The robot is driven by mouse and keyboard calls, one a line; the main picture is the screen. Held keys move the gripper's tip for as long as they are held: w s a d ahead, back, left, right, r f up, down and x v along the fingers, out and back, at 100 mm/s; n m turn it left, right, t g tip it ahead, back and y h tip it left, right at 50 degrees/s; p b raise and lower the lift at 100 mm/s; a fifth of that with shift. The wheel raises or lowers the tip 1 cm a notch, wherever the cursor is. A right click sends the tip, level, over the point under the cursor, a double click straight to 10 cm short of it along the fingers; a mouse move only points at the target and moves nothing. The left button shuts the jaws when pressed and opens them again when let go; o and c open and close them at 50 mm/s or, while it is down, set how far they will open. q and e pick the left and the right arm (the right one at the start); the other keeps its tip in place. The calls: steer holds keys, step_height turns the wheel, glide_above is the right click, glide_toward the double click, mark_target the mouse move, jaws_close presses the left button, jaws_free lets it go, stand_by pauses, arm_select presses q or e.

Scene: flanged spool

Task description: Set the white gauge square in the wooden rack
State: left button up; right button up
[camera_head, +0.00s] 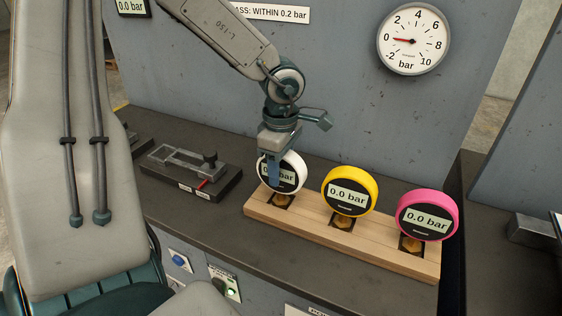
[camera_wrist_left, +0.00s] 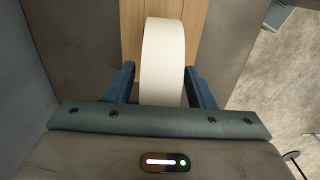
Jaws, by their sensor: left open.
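The white gauge (camera_head: 290,175) stands at the left position of the wooden rack (camera_head: 330,245), its dial reading 0.0 bar and partly covered by a finger. Its base is at the left dark seat; I cannot tell how deep it sits. My left gripper (camera_head: 274,170) points down over the gauge. In the left wrist view the white rim (camera_wrist_left: 163,60) stands between the two blue fingers (camera_wrist_left: 161,88), with a narrow gap on each side, so the gripper is open around it. My right gripper is not in view.
A yellow gauge (camera_head: 350,191) and a pink gauge (camera_head: 427,216) stand in the rack to the right. A metal fixture with a red lever (camera_head: 190,170) lies on the dark bench at left. A grey panel with a round dial (camera_head: 413,39) rises behind.

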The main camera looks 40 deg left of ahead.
arm_select(q)
steer(key=shift+w+r, duration=0.15)
steer(key=shift+r, duration=0.75)
step_height(320, 180, up, 8)
steer(key=shift+r+p, duration=0.25)
steer(key=shift+p, duration=0.05)
steer(key=shift+r+p, duration=0.95)
steer(key=shift+p, duration=0.15)
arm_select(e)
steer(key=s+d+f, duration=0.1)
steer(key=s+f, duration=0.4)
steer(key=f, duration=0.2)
